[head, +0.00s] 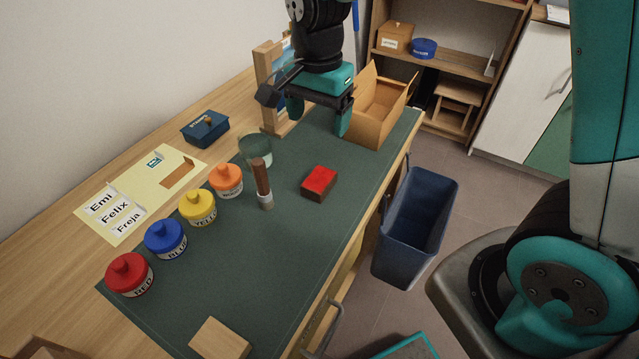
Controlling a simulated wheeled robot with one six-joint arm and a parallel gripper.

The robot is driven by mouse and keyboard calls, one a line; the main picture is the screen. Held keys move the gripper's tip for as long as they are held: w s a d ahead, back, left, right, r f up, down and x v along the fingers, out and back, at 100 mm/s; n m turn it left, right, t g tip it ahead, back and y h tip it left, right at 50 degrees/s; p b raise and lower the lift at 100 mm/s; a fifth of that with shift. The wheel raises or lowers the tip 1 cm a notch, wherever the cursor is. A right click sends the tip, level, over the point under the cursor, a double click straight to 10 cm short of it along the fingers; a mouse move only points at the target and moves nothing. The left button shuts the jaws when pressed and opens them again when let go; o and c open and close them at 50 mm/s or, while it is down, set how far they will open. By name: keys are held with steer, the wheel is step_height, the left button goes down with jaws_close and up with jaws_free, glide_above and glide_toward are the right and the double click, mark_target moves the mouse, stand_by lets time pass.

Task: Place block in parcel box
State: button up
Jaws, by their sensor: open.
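In the head view, a brown block with a red top (319,181) lies on the green desk mat. The open cardboard parcel box (372,131) stands at the far end of the mat with its flaps up. I cannot see all of its floor. My gripper (317,122) is open, with its teal fingers pointing down. It appears above the mat, to the left of the parcel box and beyond the red-topped block. Nothing shows between the fingers. A pale wooden block (219,339) lies at the near edge of the mat.
Red (130,274), blue (165,239), yellow (197,207) and orange (226,181) lidded pots line the mat's left side. A dark bin (416,227) stands on the floor beside the desk. The mat's middle is clear.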

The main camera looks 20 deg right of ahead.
glide_above(319, 179)
steer(key=f, duration=0.6)
steer(key=f+b, duration=0.1)
steer(key=f, duration=0.2)
steer(key=shift+w+d+f, duration=0.2)
steer(key=shift+w+f, duration=0.1)
steer(key=shift+f, duration=0.1)
steer(key=shift+s+a+f, duration=0.1)
steer(key=shift+s+f, duration=0.05)
steer(key=shift+f, duration=1.2)
steer(key=shift+s+a+f, duration=0.1)
steer(key=shift+f, duration=1.25)
steer(key=shift+c, duration=0.5)
steer(key=c, duration=1)
